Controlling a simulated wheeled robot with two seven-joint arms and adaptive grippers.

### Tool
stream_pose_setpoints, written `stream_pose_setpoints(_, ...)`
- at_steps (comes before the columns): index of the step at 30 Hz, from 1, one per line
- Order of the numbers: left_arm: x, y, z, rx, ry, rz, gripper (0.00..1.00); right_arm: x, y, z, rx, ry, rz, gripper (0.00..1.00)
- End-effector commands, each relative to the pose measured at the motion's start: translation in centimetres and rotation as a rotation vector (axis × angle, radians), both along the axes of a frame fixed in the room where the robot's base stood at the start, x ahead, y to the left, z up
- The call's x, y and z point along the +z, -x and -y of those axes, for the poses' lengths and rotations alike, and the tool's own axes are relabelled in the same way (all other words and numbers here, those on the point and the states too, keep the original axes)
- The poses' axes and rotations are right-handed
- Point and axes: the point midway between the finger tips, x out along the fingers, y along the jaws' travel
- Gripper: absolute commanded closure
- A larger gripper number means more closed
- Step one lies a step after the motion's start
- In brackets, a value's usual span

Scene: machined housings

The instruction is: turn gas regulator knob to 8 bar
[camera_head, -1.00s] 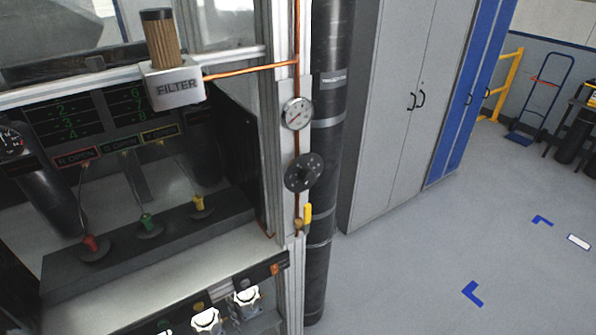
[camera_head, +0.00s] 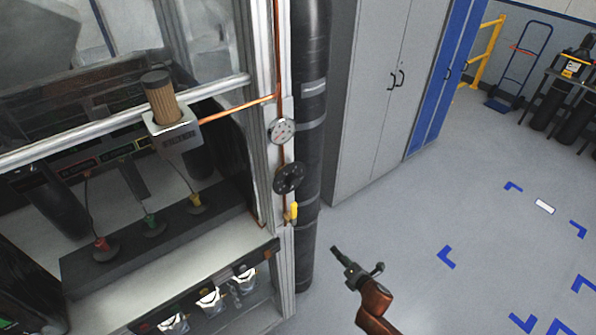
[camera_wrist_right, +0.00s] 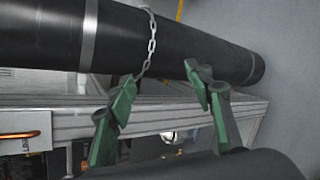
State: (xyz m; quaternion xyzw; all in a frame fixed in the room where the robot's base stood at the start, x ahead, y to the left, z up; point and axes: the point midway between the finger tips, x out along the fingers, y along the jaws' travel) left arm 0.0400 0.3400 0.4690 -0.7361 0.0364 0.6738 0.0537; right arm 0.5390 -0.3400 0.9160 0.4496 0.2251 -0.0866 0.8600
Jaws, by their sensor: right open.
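The black round regulator knob (camera_head: 288,178) is on the panel post at the right edge of the machine frame, in the head view. A white dial gauge (camera_head: 281,130) is just above it; its reading is too small to tell. My right gripper (camera_head: 338,253) is to the right of and below the knob, apart from it, over the floor. In the right wrist view the green fingers of my right gripper (camera_wrist_right: 160,92) are spread and empty. The knob cannot be made out in that view. My left gripper is not in view.
A yellow valve lever (camera_head: 294,212) is below the knob. A tall black cylinder (camera_head: 310,150) stands right beside the post; a chain (camera_wrist_right: 150,42) crosses it in the wrist view. A filter (camera_head: 172,130) is to the left. Grey cabinets (camera_head: 365,100) stand behind. Floor at right is open.

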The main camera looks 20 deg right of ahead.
Motion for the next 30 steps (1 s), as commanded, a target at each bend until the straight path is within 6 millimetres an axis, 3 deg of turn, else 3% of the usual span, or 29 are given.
stream_pose_setpoints(1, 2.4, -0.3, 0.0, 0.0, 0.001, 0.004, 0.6, 7.4, -1.1, -1.9, 0.093, 0.104, 0.085, 0.52)
stream_pose_setpoints(3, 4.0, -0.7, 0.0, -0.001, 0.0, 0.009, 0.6, 15.2, -1.6, -4.4, 0.205, 0.26, 0.195, 0.52)
stream_pose_setpoints(6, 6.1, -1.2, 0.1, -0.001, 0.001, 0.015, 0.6, 25.0, -1.0, -7.9, 0.331, 0.46, 0.343, 0.52)
stream_pose_setpoints(9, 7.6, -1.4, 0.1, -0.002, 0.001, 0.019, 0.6, 32.7, 0.5, -10.7, 0.414, 0.625, 0.469, 0.52)
stream_pose_setpoints(12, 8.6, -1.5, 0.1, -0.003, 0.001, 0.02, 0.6, 37.8, 1.9, -12.6, 0.462, 0.741, 0.56, 0.52)
stream_pose_setpoints(15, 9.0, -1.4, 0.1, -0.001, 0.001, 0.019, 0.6, 40.5, 2.9, -13.7, 0.485, 0.809, 0.612, 0.52)
stream_pose_setpoints(18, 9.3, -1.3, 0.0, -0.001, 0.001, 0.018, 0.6, 41.6, 2.9, -14.2, 0.493, 0.835, 0.633, 0.52)
stream_pose_setpoints(30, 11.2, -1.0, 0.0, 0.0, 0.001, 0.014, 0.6, 41.7, -2.5, -16.2, 0.491, 0.836, 0.634, 0.52)
